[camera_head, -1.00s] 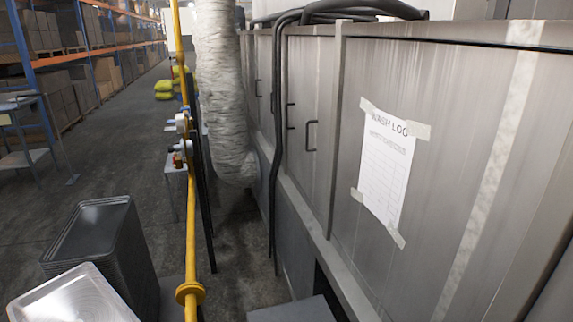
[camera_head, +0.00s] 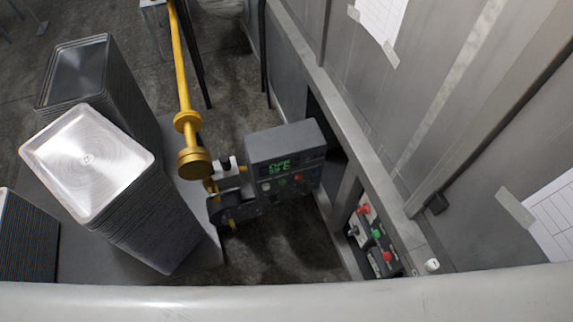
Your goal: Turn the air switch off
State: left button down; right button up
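A grey control box (camera_head: 285,142) with a green lit display stands near the middle of the view. The display text is small and may read OFF. Below the display are small knobs and a red button (camera_head: 298,178). A second panel (camera_head: 372,236) with red, green and black controls is set low in the machine's side, at the lower right. I cannot tell which control is the air switch, or its position. Neither of my grippers is in view.
A yellow pipe (camera_head: 181,75) with a brass-coloured fitting (camera_head: 194,162) runs down beside the box. Tall stacks of metal trays (camera_head: 88,158) stand on the left. A grey metal machine wall (camera_head: 440,90) fills the right. A pale rounded edge (camera_head: 290,302) crosses the bottom.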

aim_at(273, 201)
jog(key=k+j, duration=0.15)
jog(key=j, duration=0.2)
jog(key=k+j, duration=0.15)
jog(key=j, duration=0.25)
jog(key=k+j, duration=0.15)
jog(key=j, duration=0.2)
jog(key=k+j+z, duration=0.1)
jog(key=z, duration=1.6)
jog(key=k+j, duration=0.05)
